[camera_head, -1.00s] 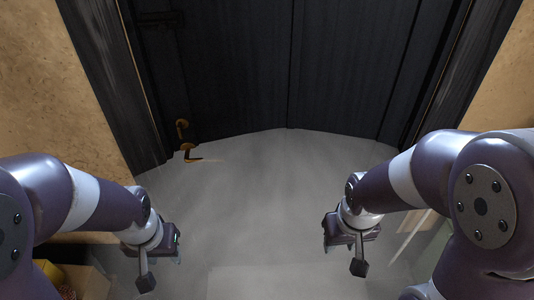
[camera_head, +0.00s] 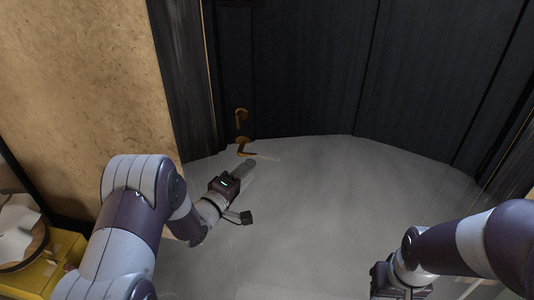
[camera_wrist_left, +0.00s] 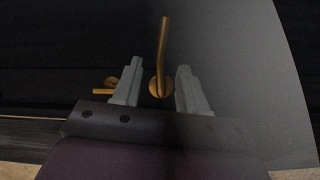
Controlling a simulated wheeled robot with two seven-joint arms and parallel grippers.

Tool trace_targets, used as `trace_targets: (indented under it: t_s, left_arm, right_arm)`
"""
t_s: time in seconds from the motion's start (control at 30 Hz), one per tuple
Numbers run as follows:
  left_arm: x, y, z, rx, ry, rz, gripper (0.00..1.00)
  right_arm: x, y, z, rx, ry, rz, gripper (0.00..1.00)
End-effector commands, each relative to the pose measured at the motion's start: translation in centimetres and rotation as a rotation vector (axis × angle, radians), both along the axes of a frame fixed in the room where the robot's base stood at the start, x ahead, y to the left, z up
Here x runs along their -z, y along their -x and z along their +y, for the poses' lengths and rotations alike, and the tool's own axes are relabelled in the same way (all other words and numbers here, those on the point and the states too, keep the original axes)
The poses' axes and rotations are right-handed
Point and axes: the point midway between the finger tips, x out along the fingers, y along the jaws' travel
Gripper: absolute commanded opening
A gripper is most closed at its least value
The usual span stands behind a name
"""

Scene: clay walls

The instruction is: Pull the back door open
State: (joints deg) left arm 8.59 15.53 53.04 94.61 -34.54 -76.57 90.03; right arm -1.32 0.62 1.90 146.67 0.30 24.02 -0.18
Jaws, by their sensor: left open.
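Dark door panels (camera_head: 300,70) stand at the back in the head view. Two small brass handles, an upper one (camera_head: 241,115) and a lower one (camera_head: 243,147), sit near their left side, by the dark frame. My left gripper (camera_head: 242,170) reaches forward just below the lower handle. In the left wrist view its two grey fingers (camera_wrist_left: 158,90) are apart. A brass lever on a round rose (camera_wrist_left: 161,60) shows between them, and another brass handle (camera_wrist_left: 106,86) shows to the left. I see no contact. My right gripper (camera_head: 392,282) is low on the right, its fingers hidden.
A yellow box (camera_head: 45,265) with a round item is at the lower left. The grey surface (camera_head: 320,210) between the arms is clear.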

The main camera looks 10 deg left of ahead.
Motion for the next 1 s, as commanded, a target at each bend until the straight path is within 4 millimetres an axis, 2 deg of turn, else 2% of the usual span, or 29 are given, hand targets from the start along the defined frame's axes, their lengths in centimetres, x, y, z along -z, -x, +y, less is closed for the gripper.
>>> trace_targets:
  t_s: [0.2, 0.4, 0.53, 0.77, 0.8, 0.9, 1.0]
  left_arm:
    - [0.0, -5.2, -2.5, 0.002, -0.002, -0.001, 0.42]
    - [0.0, -8.3, -3.9, 0.0, -0.003, 0.0, 0.42]
    - [0.0, -9.0, -4.2, -0.001, -0.003, 0.001, 0.42]
    - [-0.1, -9.1, -4.2, -0.001, -0.003, 0.002, 0.42]
    - [0.0, -9.1, -4.2, -0.002, -0.004, 0.001, 0.29]
    - [-0.1, -9.1, -4.2, -0.001, -0.003, 0.0, 0.0]
    - [-0.1, -9.1, -4.2, -0.001, -0.004, -0.001, 0.0]
  right_arm:
    - [0.2, 0.0, 0.0, 0.0, 0.0, 0.0, 0.43]
    - [0.3, 0.0, 0.0, 0.0, 0.0, 0.0, 0.43]
    - [0.3, 0.0, 0.0, 0.0, 0.0, 0.0, 0.43]
    - [0.3, 0.0, 0.0, 0.0, 0.0, 0.0, 0.43]
    - [0.3, 0.0, 0.0, 0.0, 0.0, 0.0, 0.43]
    - [0.3, 0.0, 0.0, 0.0, 0.0, 0.0, 0.43]
    - [0.3, 0.0, 0.0, 0.0, 0.0, 0.0, 0.43]
